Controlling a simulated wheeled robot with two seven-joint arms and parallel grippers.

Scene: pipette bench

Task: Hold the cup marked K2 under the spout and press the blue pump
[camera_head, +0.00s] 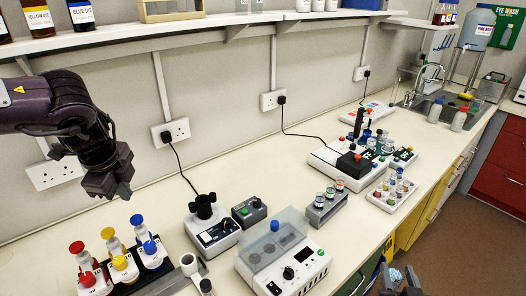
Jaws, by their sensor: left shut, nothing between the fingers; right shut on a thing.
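Three pump bottles stand in a row on a dark base at the lower left: red (76,247), yellow (108,233) and blue. The blue pump (136,219) is the rightmost, with a blue part lower on its front. My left gripper (108,188) is shut and empty, in the air above and slightly left of the blue pump in the picture, apart from it. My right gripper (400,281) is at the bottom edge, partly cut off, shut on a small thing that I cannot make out. I cannot read a K2 mark on any cup.
A clear-lidded device (285,262), a small mixer (211,232), a grey vial rack (325,208) and a white rack (390,194) stand on the bench. A shelf (130,34) with dye bottles runs above. A sink (430,101) is at the far right.

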